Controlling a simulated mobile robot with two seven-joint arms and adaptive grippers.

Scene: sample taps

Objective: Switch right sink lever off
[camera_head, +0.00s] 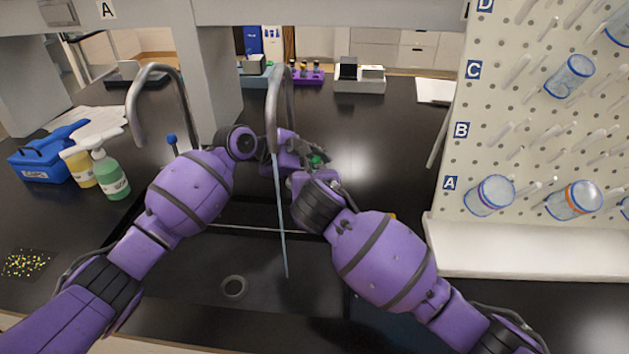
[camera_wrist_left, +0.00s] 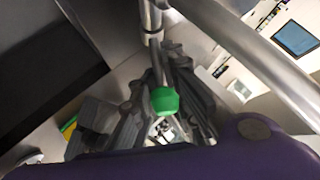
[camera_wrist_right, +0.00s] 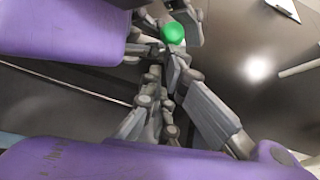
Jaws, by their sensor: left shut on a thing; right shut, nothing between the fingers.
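The right sink lever has a green knob (camera_head: 317,160), seen behind the right tap (camera_head: 287,95). A thin stream of water (camera_head: 280,215) runs from that tap into the sink. My left gripper (camera_head: 308,152) is shut on the lever. In the left wrist view the green knob (camera_wrist_left: 165,100) sits between its fingers, with the metal tap body beyond. My right gripper is shut and empty, close to the left gripper. In the right wrist view its fingers (camera_wrist_right: 160,85) point toward the green knob (camera_wrist_right: 173,33); whether they touch the left gripper I cannot tell.
The left tap (camera_head: 150,75) has a blue-knobbed lever (camera_head: 172,140) beside it. Spray bottles (camera_head: 110,175) and a blue box (camera_head: 45,155) stand at left. A pegboard (camera_head: 545,110) with beakers stands at right. The black counter (camera_head: 400,150) right of the taps is clear.

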